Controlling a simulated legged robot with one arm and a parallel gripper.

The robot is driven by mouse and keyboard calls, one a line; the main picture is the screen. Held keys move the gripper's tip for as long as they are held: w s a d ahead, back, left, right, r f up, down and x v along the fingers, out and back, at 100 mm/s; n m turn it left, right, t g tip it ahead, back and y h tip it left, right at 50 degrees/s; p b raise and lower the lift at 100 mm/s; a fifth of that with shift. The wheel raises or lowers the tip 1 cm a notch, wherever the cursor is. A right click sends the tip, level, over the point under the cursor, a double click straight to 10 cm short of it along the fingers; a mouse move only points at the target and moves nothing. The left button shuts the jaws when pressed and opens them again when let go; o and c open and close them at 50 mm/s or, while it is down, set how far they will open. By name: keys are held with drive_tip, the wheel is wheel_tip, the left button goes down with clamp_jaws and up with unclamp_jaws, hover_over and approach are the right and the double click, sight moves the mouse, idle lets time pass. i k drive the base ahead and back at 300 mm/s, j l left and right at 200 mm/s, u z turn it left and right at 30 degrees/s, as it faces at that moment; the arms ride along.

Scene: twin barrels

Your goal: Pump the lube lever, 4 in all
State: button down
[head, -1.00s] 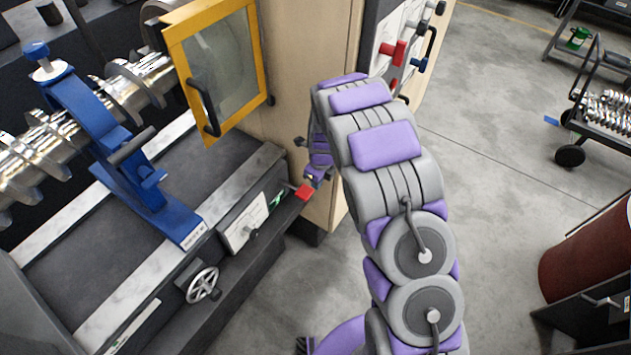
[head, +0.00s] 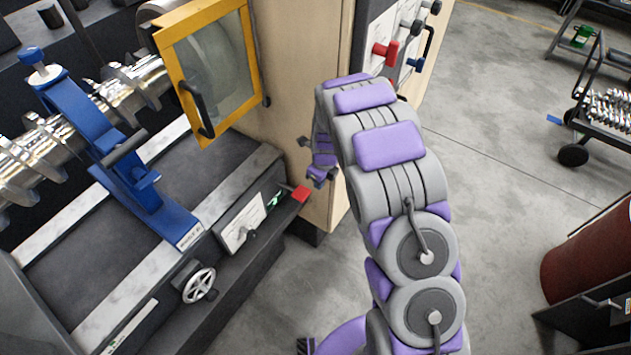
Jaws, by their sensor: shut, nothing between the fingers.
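A short lever with a red end (head: 300,193) sticks out from the front of the lathe bed; it looks like the lube lever, though no label on it can be read. My gripper (head: 316,181) is small in view, just above and to the right of the red end, in front of the beige cabinet. It is shut and holds nothing. A narrow gap seems to lie between it and the red end; contact cannot be told for sure. My forearm hides part of the wrist.
A white label plate (head: 240,222) and a handwheel (head: 199,285) are on the lathe front. A yellow-framed guard door (head: 216,70) stands above. A panel with a red handle (head: 386,52) is behind my arm.

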sight(291, 188)
drive_tip(key=j+z, duration=1.1)
drive_tip(key=l, duration=0.1)
